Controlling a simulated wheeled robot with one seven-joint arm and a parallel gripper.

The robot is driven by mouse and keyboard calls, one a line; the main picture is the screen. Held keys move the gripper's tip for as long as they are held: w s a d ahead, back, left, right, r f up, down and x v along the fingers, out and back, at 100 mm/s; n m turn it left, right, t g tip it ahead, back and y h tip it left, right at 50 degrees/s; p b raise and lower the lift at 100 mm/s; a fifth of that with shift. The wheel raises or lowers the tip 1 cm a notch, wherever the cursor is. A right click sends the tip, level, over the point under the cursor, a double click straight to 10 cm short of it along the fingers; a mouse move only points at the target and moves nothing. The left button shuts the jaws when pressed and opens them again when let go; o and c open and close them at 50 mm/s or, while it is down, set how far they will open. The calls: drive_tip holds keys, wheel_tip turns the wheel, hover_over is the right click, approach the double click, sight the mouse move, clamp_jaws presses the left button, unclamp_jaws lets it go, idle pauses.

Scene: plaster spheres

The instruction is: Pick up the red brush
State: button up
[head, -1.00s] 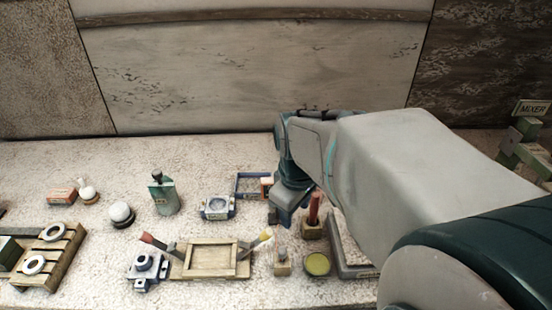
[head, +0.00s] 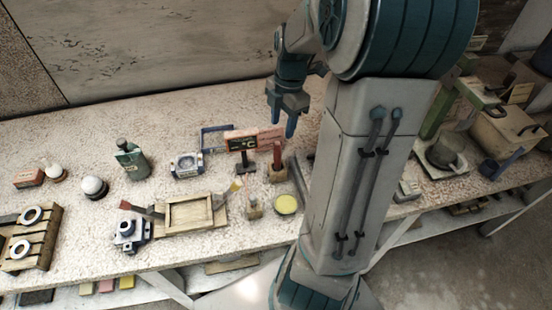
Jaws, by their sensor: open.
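A red-tipped brush (head: 127,206) with a dark handle leans at the left end of a wooden frame (head: 160,227). A yellow-tipped brush (head: 235,186) leans at the frame's right end. A separate upright red piece (head: 277,154) stands in a small wooden block (head: 278,175); I cannot tell whether it is a brush. My gripper (head: 281,118) is open and empty. It hangs above the back of the table, behind the wooden block in the picture and well to the right of the red-tipped brush.
A small dark sign (head: 241,144) stands left of the wooden block. A blue-and-white device (head: 128,232) sits close beside the red-tipped brush. A yellow-topped round dish (head: 287,205) lies near the front edge.

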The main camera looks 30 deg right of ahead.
sight(277, 152)
drive_tip(key=f, duration=0.5)
drive_tip(key=shift+a+f, duration=0.2)
drive_tip(key=shift+a, duration=0.1)
drive_tip(key=shift+a+f, duration=0.2)
drive_tip(key=shift+f, duration=0.7)
drive_tip(key=shift+a+f, duration=0.2)
drive_tip(key=shift+f, duration=0.7)
drive_tip(key=shift+a+f, duration=0.2)
drive_tip(key=shift+f, duration=0.7)
clamp_jaws()
